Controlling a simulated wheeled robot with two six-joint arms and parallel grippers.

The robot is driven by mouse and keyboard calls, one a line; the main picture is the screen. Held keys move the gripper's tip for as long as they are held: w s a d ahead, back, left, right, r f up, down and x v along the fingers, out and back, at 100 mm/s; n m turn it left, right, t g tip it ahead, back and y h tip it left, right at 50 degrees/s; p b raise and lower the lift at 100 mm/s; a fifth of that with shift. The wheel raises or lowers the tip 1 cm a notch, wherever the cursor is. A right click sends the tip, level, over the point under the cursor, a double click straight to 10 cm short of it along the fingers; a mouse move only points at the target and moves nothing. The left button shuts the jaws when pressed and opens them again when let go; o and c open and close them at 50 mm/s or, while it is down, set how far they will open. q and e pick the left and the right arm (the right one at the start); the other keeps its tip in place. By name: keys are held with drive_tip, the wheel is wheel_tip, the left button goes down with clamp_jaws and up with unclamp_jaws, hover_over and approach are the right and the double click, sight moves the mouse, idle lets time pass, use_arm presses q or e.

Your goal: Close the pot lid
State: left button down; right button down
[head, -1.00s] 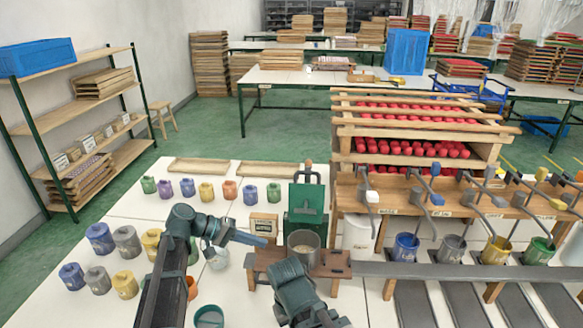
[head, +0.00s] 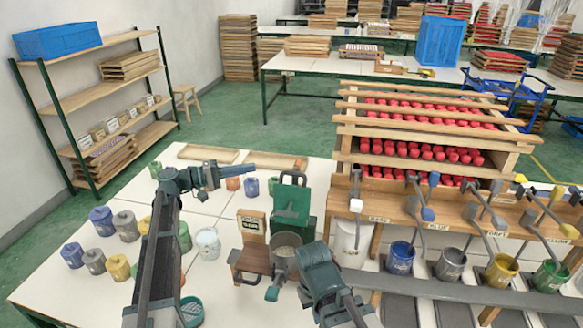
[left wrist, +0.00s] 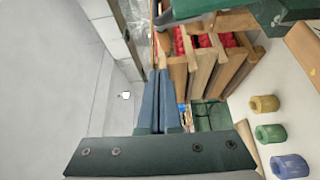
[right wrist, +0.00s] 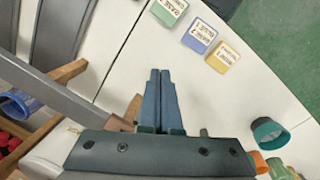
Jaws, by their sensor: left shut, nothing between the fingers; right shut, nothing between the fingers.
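My left gripper (head: 303,163) is shut and empty.
A wooden sign block (head: 251,222) stands left of the lid. A white bucket (head: 208,244) and several coloured jars are farther left. A teal cup (head: 191,312) is near the front. A wooden bench (head: 375,209) with levers and paint pots is on the right.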

sight(284, 172)
use_arm(q)
drive_tip(key=d, duration=0.9)
drive_tip(key=shift+s+d, duration=0.2)
drive_tip(key=shift+s, duration=0.25)
drive_tip(key=shift+s, duration=0.1)
